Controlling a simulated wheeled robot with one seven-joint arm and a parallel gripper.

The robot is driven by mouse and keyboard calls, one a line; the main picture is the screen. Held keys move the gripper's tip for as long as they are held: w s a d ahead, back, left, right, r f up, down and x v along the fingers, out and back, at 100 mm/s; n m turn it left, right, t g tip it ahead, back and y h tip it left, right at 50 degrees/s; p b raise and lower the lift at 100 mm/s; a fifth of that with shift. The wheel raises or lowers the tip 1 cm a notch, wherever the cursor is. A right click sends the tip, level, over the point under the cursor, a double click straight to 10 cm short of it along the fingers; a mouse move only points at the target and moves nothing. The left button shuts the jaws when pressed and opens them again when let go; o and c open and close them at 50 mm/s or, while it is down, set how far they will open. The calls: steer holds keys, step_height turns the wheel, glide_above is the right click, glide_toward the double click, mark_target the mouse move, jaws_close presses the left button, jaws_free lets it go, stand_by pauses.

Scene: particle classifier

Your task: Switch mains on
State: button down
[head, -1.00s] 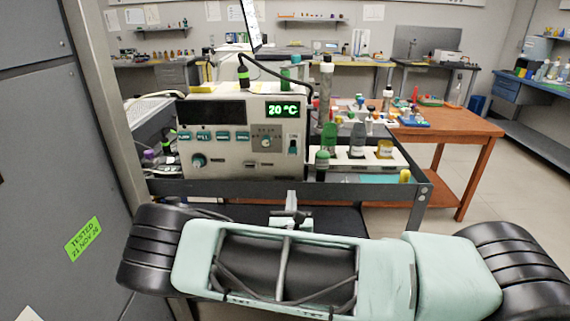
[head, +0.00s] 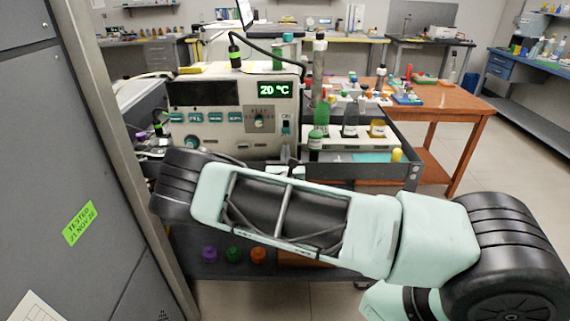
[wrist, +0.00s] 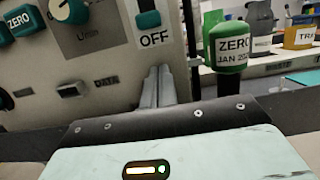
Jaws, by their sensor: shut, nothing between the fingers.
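The particle classifier (head: 225,143) is a cream instrument with a lit green display (head: 277,90) reading about 20 °C. The mains switch (head: 286,130) is on the right of its front panel. In the wrist view the switch (wrist: 148,19) is a teal-tipped lever on a pale plate, its tip just above the word OFF. My gripper (wrist: 160,76) is shut and empty, its grey fingers side by side. In the wrist view the fingertips appear below the OFF label; whether they touch the panel I cannot tell. In the head view my arm hides most of the gripper.
A knob (wrist: 68,10) and teal buttons (wrist: 22,20) are on the left. A grey cabinet (head: 45,130) stands at the far left.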

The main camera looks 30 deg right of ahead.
mark_target(285, 131)
steer(key=shift+s+a+r+p, duration=0.15)
steer(key=shift+r+p, duration=0.2)
steer(key=shift+r, duration=1.45)
step_height(285, 131, up, 3)
steer(key=p, duration=0.3)
steer(key=shift+p, duration=0.3)
steer(key=shift+f, duration=0.1)
